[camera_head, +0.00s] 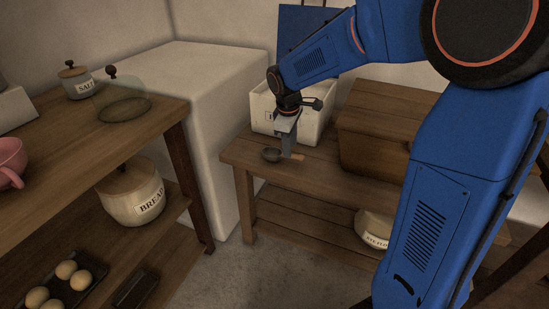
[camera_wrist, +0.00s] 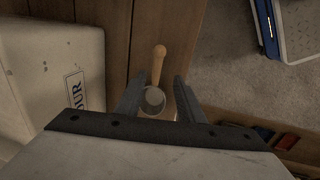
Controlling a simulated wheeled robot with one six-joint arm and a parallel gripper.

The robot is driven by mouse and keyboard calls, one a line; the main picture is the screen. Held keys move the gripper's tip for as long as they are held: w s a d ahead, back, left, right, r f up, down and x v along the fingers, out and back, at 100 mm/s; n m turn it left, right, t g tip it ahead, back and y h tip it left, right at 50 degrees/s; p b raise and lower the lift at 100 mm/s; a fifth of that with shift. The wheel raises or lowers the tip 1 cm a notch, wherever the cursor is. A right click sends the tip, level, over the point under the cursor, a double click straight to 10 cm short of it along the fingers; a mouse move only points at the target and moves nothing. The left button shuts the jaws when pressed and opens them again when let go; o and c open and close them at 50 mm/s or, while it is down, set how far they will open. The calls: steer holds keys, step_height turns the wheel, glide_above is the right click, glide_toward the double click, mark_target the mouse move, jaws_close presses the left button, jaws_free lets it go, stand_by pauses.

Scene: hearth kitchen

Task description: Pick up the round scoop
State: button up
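The round scoop has a small grey metal bowl (camera_head: 271,155) and a light wooden handle (camera_head: 298,158), and lies near the front edge of the low wooden table (camera_head: 340,178). In the wrist view its bowl (camera_wrist: 152,101) is close to me, and the handle (camera_wrist: 158,65) points away. My gripper (camera_head: 287,156) reaches down over the scoop and hides its middle in the head view. In the wrist view my gripper (camera_wrist: 160,80) is open, with one finger on each side of the scoop and gaps showing. Its height above the table is hard to tell.
A white flour bin (camera_head: 315,125) stands behind the scoop; it also shows in the wrist view (camera_wrist: 40,60). A brown wooden box (camera_head: 370,150) is to the right. A shelf unit (camera_head: 165,110) at left holds a salt jar (camera_head: 76,82), a glass dome and a bread crock (camera_head: 130,195).

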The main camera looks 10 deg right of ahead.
steer(key=shift+w+d+f, duration=0.1)
steer(key=shift+w+f, duration=0.15)
steer(key=shift+f, duration=0.55)
steer(key=shift+w+d+f, duration=0.15)
steer(key=shift+w+f, duration=0.15)
steer(key=shift+f, duration=0.5)
steer(key=shift+w+d+f, duration=0.1)
steer(key=shift+w+f, duration=0.15)
steer(key=shift+f, duration=0.55)
jaws_close()
